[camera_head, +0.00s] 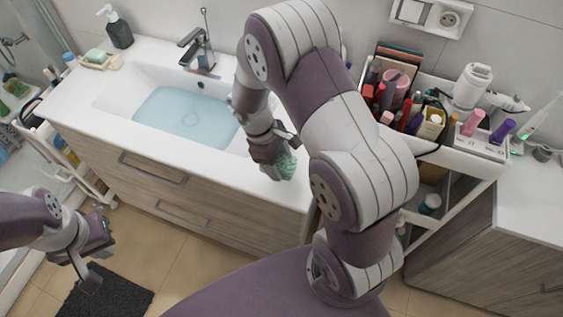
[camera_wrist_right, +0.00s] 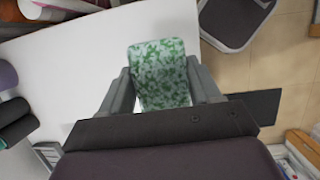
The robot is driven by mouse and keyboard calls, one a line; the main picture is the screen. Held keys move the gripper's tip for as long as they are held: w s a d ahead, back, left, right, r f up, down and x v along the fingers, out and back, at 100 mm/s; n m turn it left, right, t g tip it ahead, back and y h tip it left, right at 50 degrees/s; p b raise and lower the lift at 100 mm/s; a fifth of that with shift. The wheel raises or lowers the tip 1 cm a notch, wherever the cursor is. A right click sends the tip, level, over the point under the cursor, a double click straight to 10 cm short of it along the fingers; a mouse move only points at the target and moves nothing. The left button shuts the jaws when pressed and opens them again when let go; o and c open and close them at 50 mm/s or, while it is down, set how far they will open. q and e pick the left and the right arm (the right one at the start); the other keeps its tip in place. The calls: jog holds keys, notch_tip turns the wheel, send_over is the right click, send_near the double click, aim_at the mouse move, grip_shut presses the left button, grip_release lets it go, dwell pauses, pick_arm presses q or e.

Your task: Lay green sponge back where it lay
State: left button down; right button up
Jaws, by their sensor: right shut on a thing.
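The green sponge (camera_head: 283,168), mottled green and white, is held between the fingers of my right gripper (camera_head: 275,153) near the front edge of the white washbasin counter (camera_head: 218,166). In the right wrist view the sponge (camera_wrist_right: 160,75) stands out from between both fingers of the right gripper (camera_wrist_right: 163,95), with the white counter (camera_wrist_right: 75,75) behind it. I cannot tell whether the sponge touches the counter. My left gripper (camera_head: 98,262) is empty, fingers apart, over the floor at the lower left.
The basin (camera_head: 187,115) holds water, with a faucet (camera_head: 196,48) behind. A soap dish (camera_head: 101,62) with a green bar and a dark dispenser (camera_head: 118,29) stand at the back left. A cart (camera_head: 455,160) full of cosmetics stands right. The counter's front strip looks bare.

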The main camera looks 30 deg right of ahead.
aim_at(280, 164)
jog(key=shift+w+d+f, duration=0.75)
jog(key=shift+w+d, duration=0.05)
jog(key=shift+w, duration=0.2)
notch_tip(280, 164, down, 4)
jog(key=shift+r+p, duration=0.15)
jog(key=shift+p, duration=0.45)
jog(key=shift+w+f, duration=0.15)
jog(key=shift+f, duration=0.2)
jog(key=o, duration=1.1)
